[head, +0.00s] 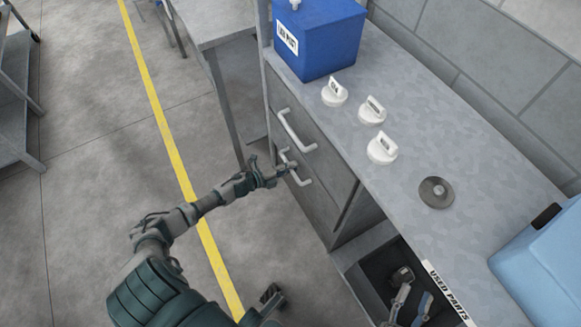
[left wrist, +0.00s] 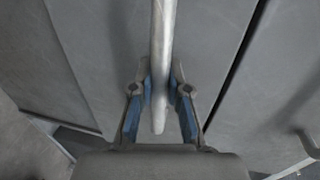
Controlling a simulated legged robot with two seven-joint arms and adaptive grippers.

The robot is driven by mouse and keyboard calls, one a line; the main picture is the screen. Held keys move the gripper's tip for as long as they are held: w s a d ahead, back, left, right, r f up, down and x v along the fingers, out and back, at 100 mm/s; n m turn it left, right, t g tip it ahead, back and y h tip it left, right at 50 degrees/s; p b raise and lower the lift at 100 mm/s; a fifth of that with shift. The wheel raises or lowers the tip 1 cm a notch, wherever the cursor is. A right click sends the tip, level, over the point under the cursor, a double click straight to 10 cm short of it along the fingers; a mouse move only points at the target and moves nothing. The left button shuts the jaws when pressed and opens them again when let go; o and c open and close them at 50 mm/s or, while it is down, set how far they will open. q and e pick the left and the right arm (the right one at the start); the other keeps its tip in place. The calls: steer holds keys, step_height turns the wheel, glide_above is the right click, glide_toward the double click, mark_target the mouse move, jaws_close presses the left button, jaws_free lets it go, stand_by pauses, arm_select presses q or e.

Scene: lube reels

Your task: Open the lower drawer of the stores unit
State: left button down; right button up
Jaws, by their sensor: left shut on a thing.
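The grey stores unit (head: 460,165) has two drawer fronts, each with a pale bar handle. The upper handle (head: 297,132) is free. My left gripper (head: 286,169) is at the lower handle (head: 303,181) of the lower drawer. In the left wrist view the handle bar (left wrist: 162,60) runs between the fingers of the left gripper (left wrist: 161,92), which are shut on it. The lower drawer looks shut or nearly so; a small gap is hard to judge. My right gripper (head: 411,302) appears at the bottom right with its fingers apart and nothing visible between them.
On the unit's top stand a blue box (head: 318,38), several white knobbed pieces (head: 381,149) and a grey disc (head: 436,192). A bin labelled USED PARTS (head: 447,293) and a light blue case (head: 540,265) are at the right. Open floor (head: 90,190) lies left of the drawers.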

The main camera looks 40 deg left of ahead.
arm_select(q)
steer(key=shift+s+a, duration=0.15)
steer(key=shift+s, duration=0.05)
steer(key=f+p+v, duration=0.2)
steer(key=p+v, duration=0.1)
steer(key=v, duration=0.9)
steer(key=s+f+p+v, duration=0.1)
steer(key=f+p+v, duration=0.2)
steer(key=v, duration=1)
steer(key=shift+s+a+f+p, duration=0.2)
steer(key=shift+a+f+p, duration=0.15)
steer(key=shift+a+p, duration=0.15)
arm_select(e)
steer(key=s+d+f+g+h, duration=0.1)
steer(key=s+d+f+g, duration=0.1)
steer(key=f+g, duration=0.4)
steer(key=s+d+f+g+h, duration=0.1)
steer(key=s+f+g+h, duration=0.1)
steer(key=s+f+g, duration=0.2)
steer(key=shift+d+f+g, duration=0.4)
steer(key=shift+f+g, duration=1.4)
steer(key=shift+f, duration=0.9)
arm_select(q)
steer(key=shift+d, duration=0.1)
arm_select(e)
steer(key=shift+s, duration=0.1)
